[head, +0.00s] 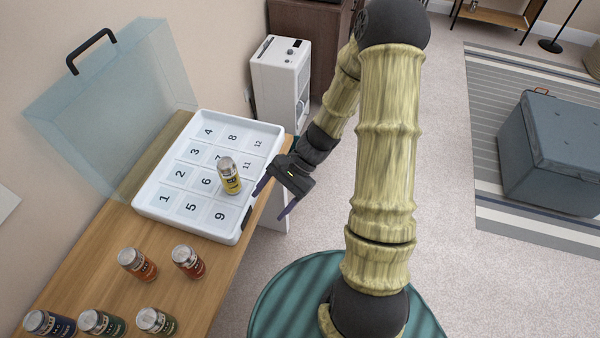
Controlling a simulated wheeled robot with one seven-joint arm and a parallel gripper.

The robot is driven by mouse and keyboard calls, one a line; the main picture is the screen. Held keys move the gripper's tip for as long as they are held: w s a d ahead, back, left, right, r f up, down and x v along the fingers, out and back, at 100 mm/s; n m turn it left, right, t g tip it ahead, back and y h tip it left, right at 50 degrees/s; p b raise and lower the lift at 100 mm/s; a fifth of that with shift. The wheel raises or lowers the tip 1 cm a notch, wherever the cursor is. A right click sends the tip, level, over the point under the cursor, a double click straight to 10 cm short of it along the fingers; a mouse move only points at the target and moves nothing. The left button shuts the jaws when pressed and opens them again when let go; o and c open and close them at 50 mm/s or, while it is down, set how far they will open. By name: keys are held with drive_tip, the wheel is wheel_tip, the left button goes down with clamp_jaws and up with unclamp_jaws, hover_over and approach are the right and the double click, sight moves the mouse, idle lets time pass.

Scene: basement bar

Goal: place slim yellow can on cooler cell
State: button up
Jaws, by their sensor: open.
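The slim yellow can (229,178) stands upright in the white cooler tray (151,208) with numbered cells. Its base is between cells 9 and 11, where the number is covered, which fits cell 10. Its top partly covers the 7. My gripper (276,199) is open and empty, just right of the can at the tray's right edge. Its dark fingers point down and left, and the can is not between them.
A clear lid (110,110) with a black handle stands raised behind the tray. Orange (138,265), red (188,262), blue (50,323) and green cans stand on the wooden counter (85,245). A white appliance (281,80) stands beyond.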

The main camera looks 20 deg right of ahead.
drive_tip(key=s+d+r+n+t+h, duration=0.1)
drive_tip(key=d+r+n+t+h, duration=0.1)
drive_tip(key=d+r+n+h, duration=0.1)
drive_tip(key=s+d+r+n+t+h, duration=0.2)
drive_tip(key=r+n+h, duration=0.4)
drive_tip(key=r, duration=0.3)
drive_tip(key=shift+s+d+n+t, duration=0.3)
drive_tip(key=shift+d+n+t, duration=0.3)
drive_tip(key=shift+n, duration=0.3)
